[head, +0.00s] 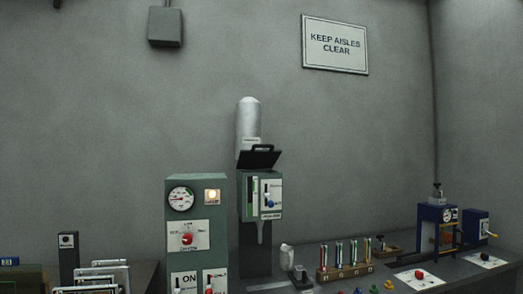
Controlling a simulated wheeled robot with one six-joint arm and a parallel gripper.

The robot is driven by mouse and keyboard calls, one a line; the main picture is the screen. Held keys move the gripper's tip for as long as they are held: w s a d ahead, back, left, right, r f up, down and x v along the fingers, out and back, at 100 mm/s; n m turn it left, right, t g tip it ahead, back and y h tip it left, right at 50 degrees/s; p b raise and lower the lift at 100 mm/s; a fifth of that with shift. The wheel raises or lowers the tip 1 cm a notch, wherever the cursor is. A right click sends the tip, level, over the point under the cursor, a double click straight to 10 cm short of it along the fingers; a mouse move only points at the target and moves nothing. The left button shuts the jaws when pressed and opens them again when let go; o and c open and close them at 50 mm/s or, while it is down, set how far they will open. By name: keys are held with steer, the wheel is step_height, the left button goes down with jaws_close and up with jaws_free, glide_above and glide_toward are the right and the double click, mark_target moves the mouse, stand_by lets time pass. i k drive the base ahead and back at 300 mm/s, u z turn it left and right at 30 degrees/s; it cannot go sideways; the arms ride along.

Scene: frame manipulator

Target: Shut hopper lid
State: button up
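The hopper (246,190) is a grey-green box on a dark stand near the middle of the head view. Its black lid (262,157) is raised, tilted up above the top of the box, so it stands open. The front carries a panel with a green-and-white gauge strip and a blue knob. A pale spout (261,230) hangs below. The inside of the hopper cannot be seen from here. My gripper is not in view.
A green control cabinet (196,254) with dial and red knob stands close left of the hopper. A white cylinder (247,122) rises behind the lid. Right along the bench are a rack of tubes (345,272) and blue machines (436,230). Metal frames (105,273) stand left.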

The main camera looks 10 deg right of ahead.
mark_target(253, 159)
steer(key=u, duration=0.25)
steer(key=i, duration=1.65)
steer(key=z, duration=0.45)
